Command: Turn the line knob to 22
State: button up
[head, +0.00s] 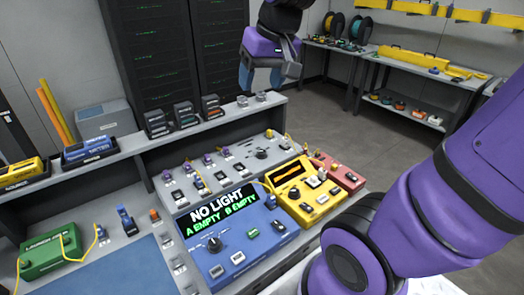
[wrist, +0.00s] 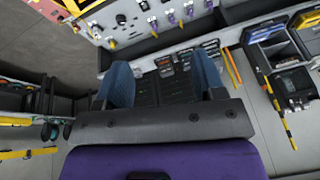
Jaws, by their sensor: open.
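A black round knob (head: 214,243) sits on the front left of the blue box, below its screen reading "NO LIGHT", "A EMPTY", "B EMPTY". Another black knob (head: 261,154) sits on the sloped grey panel behind; a dark knob also shows at the top of the wrist view (wrist: 121,19). The labels are too small to read, so I cannot tell which is the line knob or its setting. My gripper (head: 262,80) hangs above and behind the bench, clear of both knobs. Its two blue fingers stand apart and empty in the wrist view (wrist: 163,78).
The blue box (head: 247,247) stands beside a yellow device (head: 306,206) and a red one (head: 345,178). A green device (head: 52,256) with a yellow cable is at left. Small black units (head: 184,112) line the raised shelf. Air above the bench is free.

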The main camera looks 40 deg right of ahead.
jog(key=w+d+f+m, duration=0.1)
jog(key=w+d+f, duration=0.2)
jog(key=w, duration=0.4)
jog(key=m+g, duration=0.4)
jog(key=m, duration=0.1)
send_over(262, 151)
notch_tip(262, 151, down, 25)
notch_tip(262, 151, down, 11)
jog(key=shift+r, duration=0.2)
jog(key=c, duration=0.9)
